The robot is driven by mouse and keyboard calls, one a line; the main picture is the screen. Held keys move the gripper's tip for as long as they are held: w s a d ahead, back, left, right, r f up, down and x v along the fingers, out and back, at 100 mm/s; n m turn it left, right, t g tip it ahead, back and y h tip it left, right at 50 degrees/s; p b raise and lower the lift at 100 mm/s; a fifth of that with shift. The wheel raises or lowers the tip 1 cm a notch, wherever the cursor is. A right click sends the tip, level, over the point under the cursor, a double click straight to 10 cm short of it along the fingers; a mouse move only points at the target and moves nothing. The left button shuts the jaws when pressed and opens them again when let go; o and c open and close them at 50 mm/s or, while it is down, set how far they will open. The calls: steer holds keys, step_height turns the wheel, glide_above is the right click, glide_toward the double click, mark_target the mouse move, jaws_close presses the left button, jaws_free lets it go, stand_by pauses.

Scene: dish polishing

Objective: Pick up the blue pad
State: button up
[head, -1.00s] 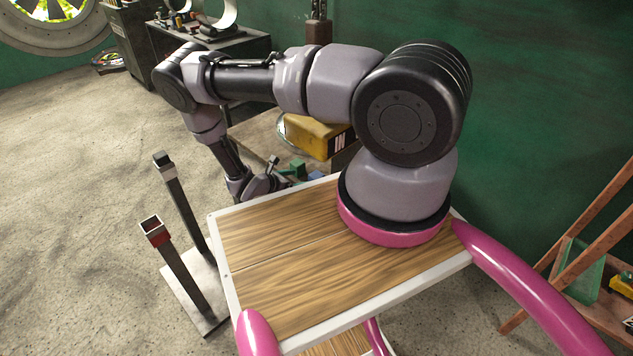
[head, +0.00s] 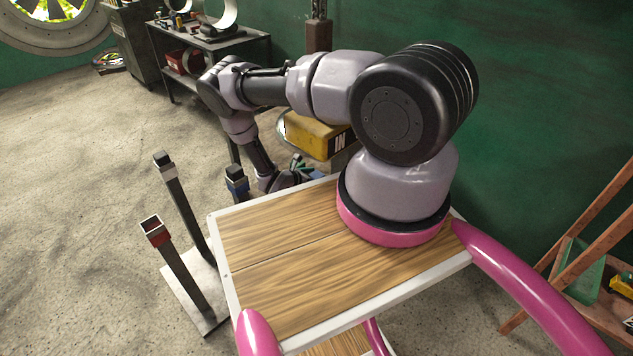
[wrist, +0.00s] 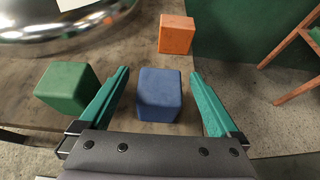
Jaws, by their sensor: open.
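The blue pad (wrist: 160,96) is a small block on a worktop in the wrist view. My gripper (wrist: 160,74) is open, with one teal finger on each side of the pad. Gaps show between the pad and both fingers, so they look apart from it. Whether the fingers are level with the pad is hard to tell. In the head view my gripper (head: 298,172) is low beyond the wooden top, partly hidden, and the pad is not clearly seen there.
A green block (wrist: 66,92) sits close outside the left finger. An orange block (wrist: 176,34) stands farther back. A shiny metal dish (wrist: 75,32) is at upper left.

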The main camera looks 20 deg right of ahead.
steer(key=shift+c, duration=0.3)
jaws_close()
steer(key=shift+r, duration=0.1)
